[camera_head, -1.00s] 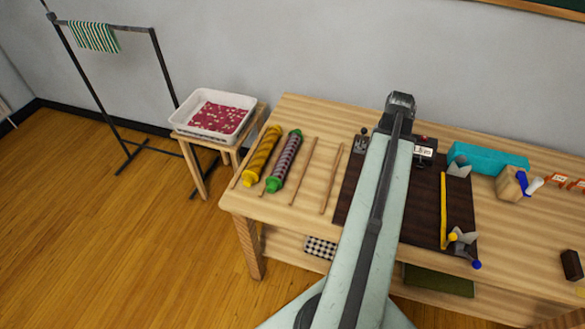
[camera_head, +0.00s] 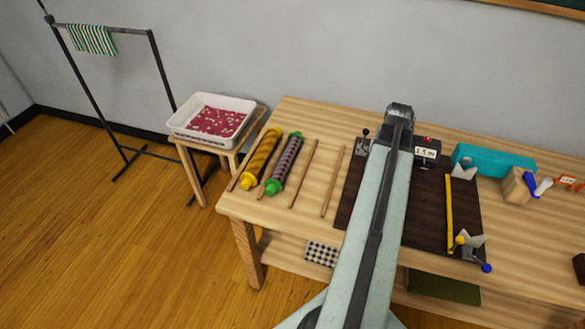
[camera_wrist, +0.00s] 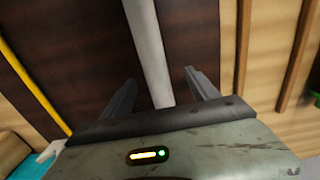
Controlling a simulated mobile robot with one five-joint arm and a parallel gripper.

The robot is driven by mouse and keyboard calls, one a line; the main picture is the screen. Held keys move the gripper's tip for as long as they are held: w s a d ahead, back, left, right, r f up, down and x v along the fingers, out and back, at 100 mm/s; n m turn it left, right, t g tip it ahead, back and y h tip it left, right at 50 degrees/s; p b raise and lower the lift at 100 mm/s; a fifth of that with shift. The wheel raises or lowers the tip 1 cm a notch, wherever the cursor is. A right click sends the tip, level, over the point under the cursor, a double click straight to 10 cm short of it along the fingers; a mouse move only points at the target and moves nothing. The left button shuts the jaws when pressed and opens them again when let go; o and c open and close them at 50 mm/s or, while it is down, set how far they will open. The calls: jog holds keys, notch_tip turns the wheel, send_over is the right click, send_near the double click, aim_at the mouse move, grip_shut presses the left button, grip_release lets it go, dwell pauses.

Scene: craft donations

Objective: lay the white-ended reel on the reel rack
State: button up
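The reel rack is several thin wooden rails (camera_head: 304,174) on the left of the table. A yellow reel (camera_head: 263,157) and a purple-striped reel with green ends (camera_head: 286,161) lie there, and the rails to their right are bare. No white-ended reel can be made out in the head view, where my arm covers part of the dark mat. My gripper (camera_wrist: 159,78) is open over the mat in the wrist view. A plain pale grey bar (camera_wrist: 149,45) runs between its fingers, apart from both. Its ends are hidden, and I cannot tell whether it is the reel.
The dark mat (camera_head: 424,213) carries a yellow rod (camera_head: 449,213), grey brackets and a small lever device with a sign (camera_head: 427,153). A teal block (camera_head: 494,158) stands behind. A white tray (camera_head: 176,125) sits on a stool left of the table.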

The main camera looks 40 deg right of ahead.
grip_shut()
notch_tip(320, 180, up, 8)
jog(key=p, duration=0.8)
jog(key=shift+s, duration=0.1)
